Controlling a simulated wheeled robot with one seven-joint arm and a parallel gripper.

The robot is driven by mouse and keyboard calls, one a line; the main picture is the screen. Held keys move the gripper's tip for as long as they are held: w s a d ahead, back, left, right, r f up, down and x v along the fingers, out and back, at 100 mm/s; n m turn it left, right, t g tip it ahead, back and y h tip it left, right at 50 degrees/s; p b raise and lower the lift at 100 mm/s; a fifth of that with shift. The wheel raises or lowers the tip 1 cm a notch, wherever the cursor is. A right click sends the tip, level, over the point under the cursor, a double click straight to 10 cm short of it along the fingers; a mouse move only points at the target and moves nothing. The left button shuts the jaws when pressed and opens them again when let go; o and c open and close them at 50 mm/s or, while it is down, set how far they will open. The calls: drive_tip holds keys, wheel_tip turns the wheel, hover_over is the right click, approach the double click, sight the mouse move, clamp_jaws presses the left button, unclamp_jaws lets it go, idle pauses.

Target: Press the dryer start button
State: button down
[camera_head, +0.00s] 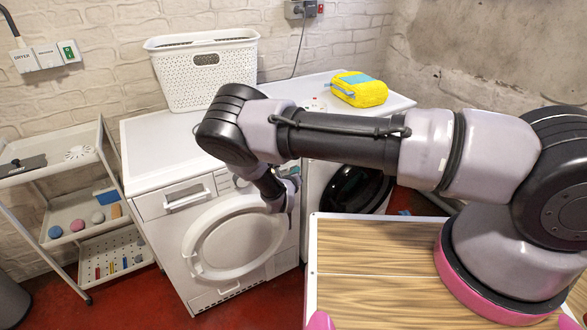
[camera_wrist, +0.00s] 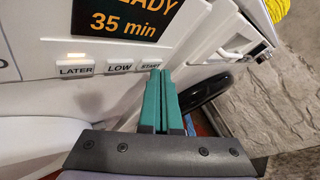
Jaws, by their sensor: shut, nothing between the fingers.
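The dryer (camera_head: 160,150) is a white front-loader with a round, shut door, left of centre in the head view. In the wrist view its display (camera_wrist: 130,15) shows "35 min" and part of a word ending in "EADY". Below it are the buttons LATER (camera_wrist: 76,69), LOW (camera_wrist: 119,67) and START (camera_wrist: 147,66). My gripper (camera_wrist: 160,70) has green fingers, shut and empty. Its tips are at the right edge of the start button and partly cover it; I cannot tell whether they touch. In the head view my gripper (camera_head: 291,190) is at the dryer's right front, largely hidden by my arm.
A white basket (camera_head: 205,75) stands at the back of the dryer. A second machine with a dark round door (camera_head: 357,188) stands to the right, with a yellow pouch (camera_head: 358,95) on top. A shelf cart (camera_head: 70,180) stands left. Red floor shows in front.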

drive_tip(key=shift+w+a, duration=0.2)
drive_tip(key=shift+w, duration=0.05)
idle(0.6)
drive_tip(key=shift+s+d, duration=0.45)
drive_tip(key=shift+s, duration=0.2)
drive_tip(key=shift+s, duration=0.1)
drive_tip(key=s+d, duration=0.1)
drive_tip(key=s, duration=0.1)
drive_tip(key=s+d, duration=0.1)
drive_tip(key=s, duration=0.1)
drive_tip(key=shift+d, duration=0.4)
